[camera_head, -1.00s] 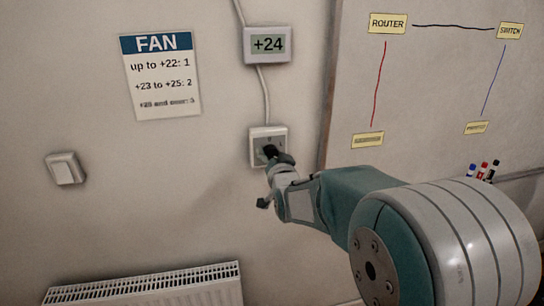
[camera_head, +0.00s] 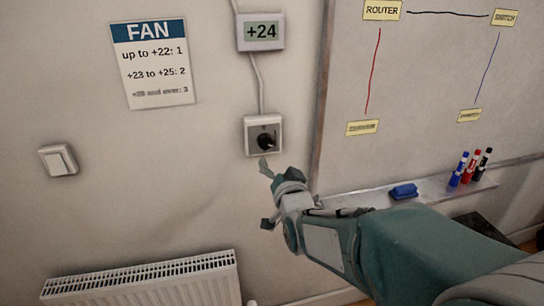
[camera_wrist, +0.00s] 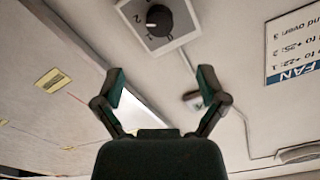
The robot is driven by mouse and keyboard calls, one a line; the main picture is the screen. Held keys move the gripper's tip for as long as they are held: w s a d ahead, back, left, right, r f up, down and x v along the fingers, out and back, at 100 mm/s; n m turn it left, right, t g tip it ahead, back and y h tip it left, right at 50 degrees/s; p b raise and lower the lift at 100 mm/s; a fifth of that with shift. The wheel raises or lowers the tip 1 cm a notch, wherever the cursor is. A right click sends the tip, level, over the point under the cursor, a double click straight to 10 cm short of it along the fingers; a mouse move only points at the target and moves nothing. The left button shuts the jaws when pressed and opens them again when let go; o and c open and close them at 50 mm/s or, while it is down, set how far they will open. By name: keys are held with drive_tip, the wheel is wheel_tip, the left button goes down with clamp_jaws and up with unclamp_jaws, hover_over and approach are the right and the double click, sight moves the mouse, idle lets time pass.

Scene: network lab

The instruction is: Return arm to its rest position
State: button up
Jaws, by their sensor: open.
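My gripper (camera_head: 266,195) is in front of the wall, a little below the fan knob box. In the wrist view my gripper (camera_wrist: 160,85) has its two fingers spread apart with nothing between them. The black rotary knob (camera_head: 265,141) sits on its white wall box (camera_head: 250,136), and my gripper is apart from it. The knob (camera_wrist: 158,19) also shows beyond the fingertips in the wrist view. My arm reaches in from the lower right.
A display (camera_head: 261,32) reading +24 hangs above the knob box, beside a FAN sign (camera_head: 152,65). A light switch (camera_head: 58,160) is at the left and a radiator (camera_head: 140,280) below. The whiteboard (camera_head: 420,80) has a tray (camera_head: 350,197) with markers and a blue eraser (camera_head: 403,191).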

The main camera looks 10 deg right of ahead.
drive_tip(key=shift+s, duration=0.7)
drive_tip(key=s+f+n+g, duration=0.2)
drive_tip(key=s+g, duration=0.4)
drive_tip(key=s, duration=0.6)
drive_tip(key=s+f+n+g, duration=0.3)
drive_tip(key=s+g, duration=0.3)
drive_tip(key=s, duration=0.5)
drive_tip(key=shift+s, duration=0.4)
drive_tip(key=shift+f, duration=0.1)
